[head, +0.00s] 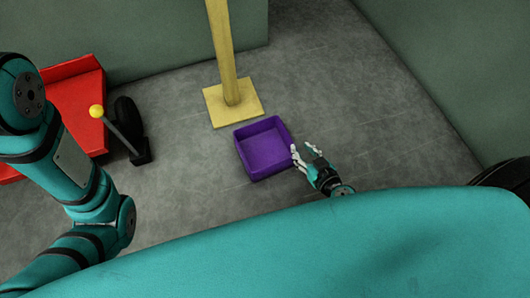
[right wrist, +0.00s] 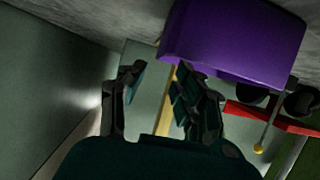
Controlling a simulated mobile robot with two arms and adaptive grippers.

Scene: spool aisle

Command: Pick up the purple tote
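The purple tote (head: 249,165) is an open, empty square box upright on the grey floor in the middle of the head view. In the right wrist view the tote (right wrist: 235,42) fills the upper right, beyond one finger. My right gripper (head: 301,148) is at the tote's right side, with one fingertip overlapping its right wall in the head view. In the right wrist view the right gripper (right wrist: 158,85) has its fingers apart with no tote wall between them. I cannot tell whether it touches the tote. My left arm shows at the left, but its gripper is out of view.
A yellow post on a square base (head: 234,103) stands just behind the tote. A red wheeled thing (head: 85,105) with a yellow-knobbed lever (head: 118,130) is at the left. Green walls stand behind and at the right.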

